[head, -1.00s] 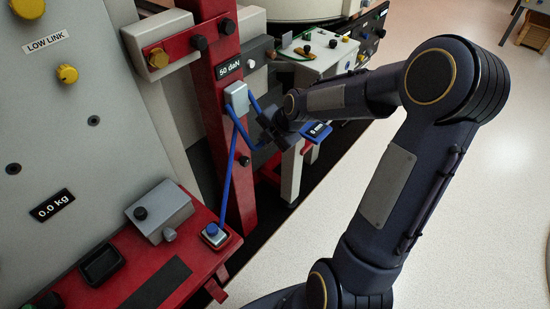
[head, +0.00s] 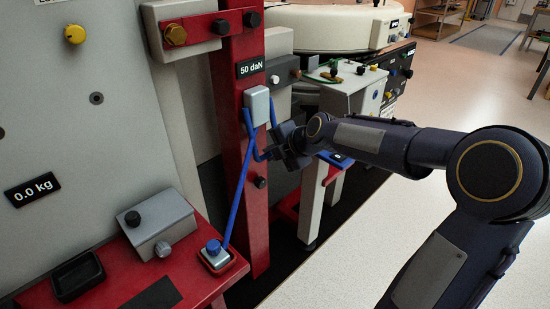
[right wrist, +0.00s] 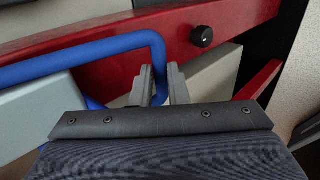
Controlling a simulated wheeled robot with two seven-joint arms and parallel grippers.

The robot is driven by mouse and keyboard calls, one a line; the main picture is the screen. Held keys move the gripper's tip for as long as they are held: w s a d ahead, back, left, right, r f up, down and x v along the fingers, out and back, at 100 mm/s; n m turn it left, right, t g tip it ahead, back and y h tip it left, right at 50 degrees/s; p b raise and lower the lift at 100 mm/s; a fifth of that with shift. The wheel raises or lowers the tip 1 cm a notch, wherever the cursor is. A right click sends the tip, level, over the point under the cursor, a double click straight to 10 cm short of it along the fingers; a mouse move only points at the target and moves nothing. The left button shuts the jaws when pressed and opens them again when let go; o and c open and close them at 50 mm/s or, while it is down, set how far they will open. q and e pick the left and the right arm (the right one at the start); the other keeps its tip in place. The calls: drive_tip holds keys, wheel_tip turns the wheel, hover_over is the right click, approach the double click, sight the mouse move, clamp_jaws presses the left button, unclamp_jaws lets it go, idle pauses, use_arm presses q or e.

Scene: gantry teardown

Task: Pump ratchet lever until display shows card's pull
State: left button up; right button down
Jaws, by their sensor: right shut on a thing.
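The grey ratchet box (head: 257,105) sits on the red upright post, with a blue strap (head: 236,190) running down from it to a grey block on the red ledge. A blue bent lever (head: 259,150) hangs from the box. My right gripper (head: 275,152) is at the lever's outer end. In the right wrist view its fingers (right wrist: 163,88) are shut around the blue lever (right wrist: 85,58) near its bend. A black plate (head: 250,67) above the box reads 50 daN. A black display (head: 32,190) on the grey panel reads 0.0 kg. My left gripper is not in view.
A grey block with a black knob (head: 150,220) and a black tray (head: 78,277) are on the red ledge. Grey machine units stand behind; open floor lies at the right.

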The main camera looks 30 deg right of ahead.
drive_tip(key=shift+s+f, duration=0.1)
drive_tip(key=shift+f, duration=0.25)
drive_tip(key=c, duration=1.4)
unclamp_jaws()
drive_tip(key=shift+r, duration=0.1)
drive_tip(key=shift+r, duration=0.15)
drive_tip(key=v, duration=0.7)
drive_tip(key=shift+s+r+p, duration=0.15)
drive_tip(key=shift+s+p, duration=0.05)
drive_tip(key=shift+p, duration=0.1)
